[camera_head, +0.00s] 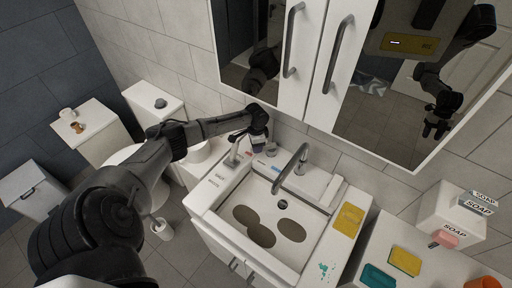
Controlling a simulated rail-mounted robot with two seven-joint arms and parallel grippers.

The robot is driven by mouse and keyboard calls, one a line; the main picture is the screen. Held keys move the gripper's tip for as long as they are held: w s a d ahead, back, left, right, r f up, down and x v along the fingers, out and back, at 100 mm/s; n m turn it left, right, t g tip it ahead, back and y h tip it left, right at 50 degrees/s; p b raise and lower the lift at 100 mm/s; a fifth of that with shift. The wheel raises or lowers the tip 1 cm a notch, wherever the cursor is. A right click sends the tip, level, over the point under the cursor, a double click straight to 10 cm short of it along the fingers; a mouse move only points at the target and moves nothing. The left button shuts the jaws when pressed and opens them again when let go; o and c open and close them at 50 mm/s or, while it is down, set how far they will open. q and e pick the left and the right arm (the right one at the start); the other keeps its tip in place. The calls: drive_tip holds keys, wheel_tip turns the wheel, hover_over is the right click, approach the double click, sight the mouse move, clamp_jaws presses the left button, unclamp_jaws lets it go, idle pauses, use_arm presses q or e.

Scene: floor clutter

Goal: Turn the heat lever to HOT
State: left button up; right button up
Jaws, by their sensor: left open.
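The white sink (262,222) has a curved grey tap (292,167) at its back rim. A grey upright lever-like part (234,154) stands left of the tap, with a small reddish mark to its lower left. A small grey knob (271,149) sits between them, and a small blue mark lies near the tap's base. I cannot tell for sure which part is the heat lever, and no HOT lettering is readable. My left gripper (260,143) is open, pointing down beside the lever-like part and close to the knob; contact is unclear. My right gripper does not show directly.
A mirrored cabinet (330,70) with long handles hangs above the sink, close to my left arm. Yellow cloth (347,220) lies on the sink's right rim. Soap boxes (450,215), a yellow sponge (404,262) and a teal sponge (378,277) are on the right counter. Toilet fixtures stand left.

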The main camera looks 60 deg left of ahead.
use_arm(q)
drive_tip(key=shift+r, duration=2.85)
